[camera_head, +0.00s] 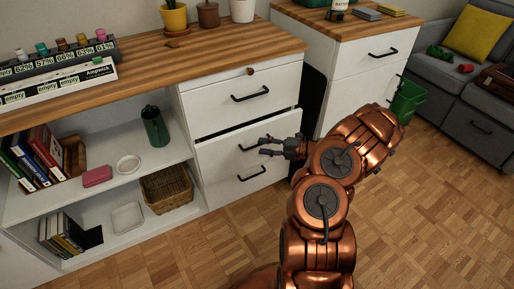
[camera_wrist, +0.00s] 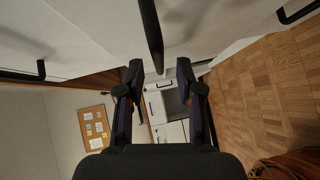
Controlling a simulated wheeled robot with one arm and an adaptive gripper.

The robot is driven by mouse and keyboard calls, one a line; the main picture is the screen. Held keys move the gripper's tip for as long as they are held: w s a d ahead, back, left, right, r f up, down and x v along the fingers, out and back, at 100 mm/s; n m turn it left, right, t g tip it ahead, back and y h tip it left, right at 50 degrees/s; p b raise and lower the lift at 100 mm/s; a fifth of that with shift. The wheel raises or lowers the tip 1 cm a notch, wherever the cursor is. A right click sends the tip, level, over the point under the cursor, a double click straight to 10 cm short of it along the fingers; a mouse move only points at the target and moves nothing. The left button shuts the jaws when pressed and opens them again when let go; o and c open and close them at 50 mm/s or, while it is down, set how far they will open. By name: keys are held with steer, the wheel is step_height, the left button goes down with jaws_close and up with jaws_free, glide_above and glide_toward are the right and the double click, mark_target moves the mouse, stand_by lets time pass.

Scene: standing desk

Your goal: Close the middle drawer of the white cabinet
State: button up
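The white cabinet (camera_head: 183,103) stands under the wooden worktop, with several drawers stacked at its right end. The middle drawer (camera_head: 218,155) sticks out a little, with a dark gap above its front. Its black handle (camera_head: 246,149) is partly hidden by my gripper (camera_head: 264,146), which is right in front of it. In the wrist view my gripper (camera_wrist: 160,76) has its two fingers apart with nothing between them. A black handle (camera_wrist: 152,35) shows just beyond the fingertips. Whether a finger touches the handle or drawer front, I cannot tell.
The top drawer (camera_head: 218,102) looks shut. The lower drawer handle (camera_head: 252,174) is just below my gripper. A second white cabinet (camera_head: 350,90) and a green bin (camera_head: 407,100) stand to the right. The parquet floor (camera_head: 430,210) is clear.

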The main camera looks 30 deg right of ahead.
mark_target(257, 146)
steer(key=shift+b+x, duration=0.35)
steer(key=shift+x, duration=1.3)
steer(key=shift+c, duration=0.4)
jaws_close()
